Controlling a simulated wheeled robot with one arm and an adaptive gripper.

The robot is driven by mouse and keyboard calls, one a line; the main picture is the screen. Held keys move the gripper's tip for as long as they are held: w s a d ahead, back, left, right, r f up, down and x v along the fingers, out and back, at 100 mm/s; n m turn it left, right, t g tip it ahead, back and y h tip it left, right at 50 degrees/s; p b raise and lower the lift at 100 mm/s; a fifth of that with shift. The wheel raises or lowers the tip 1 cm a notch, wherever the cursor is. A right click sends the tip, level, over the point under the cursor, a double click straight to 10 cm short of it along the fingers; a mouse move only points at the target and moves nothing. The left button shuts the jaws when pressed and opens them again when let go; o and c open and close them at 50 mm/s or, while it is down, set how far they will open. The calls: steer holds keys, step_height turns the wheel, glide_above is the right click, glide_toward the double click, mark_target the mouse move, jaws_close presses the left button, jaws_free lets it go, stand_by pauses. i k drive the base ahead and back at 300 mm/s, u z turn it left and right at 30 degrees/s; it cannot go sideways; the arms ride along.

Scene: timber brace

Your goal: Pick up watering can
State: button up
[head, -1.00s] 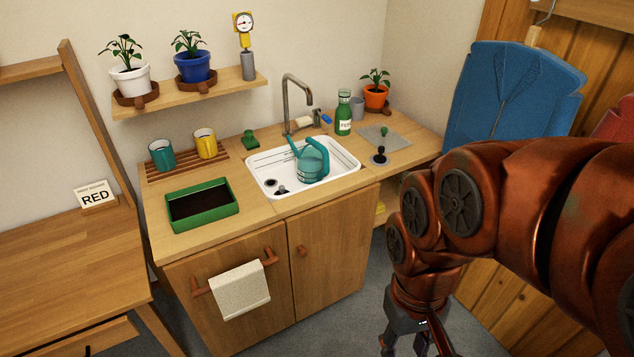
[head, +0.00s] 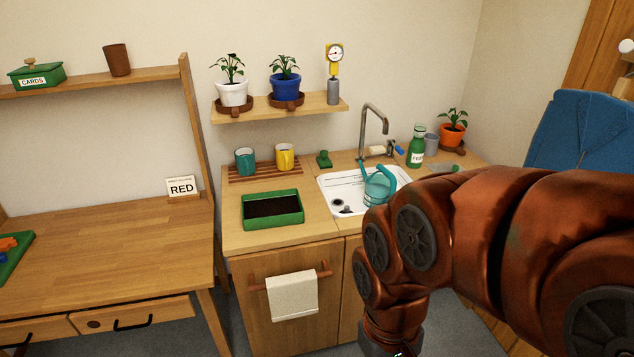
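The teal watering can (head: 377,188) stands in the white sink (head: 338,190), which is set into the wooden counter. Its spout points up and to the left, and its handle is on the right. My copper-coloured arm stretches in from the right and hides the right part of the sink and counter. My gripper is below the bottom edge of the head view, so its fingers do not show. The arm's lower end is in front of the cabinet, apart from the can.
A faucet (head: 370,128) rises behind the can. A green soil tray (head: 272,209) is left of the sink, with teal (head: 245,161) and yellow (head: 285,156) cups behind. A green bottle (head: 416,147) stands right of the faucet. A wooden desk (head: 110,255) is at left.

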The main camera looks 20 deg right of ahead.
mark_target(374, 180)
steer(key=u, duration=0.4)
steer(key=i, duration=1.15)
steer(key=z, duration=0.45)
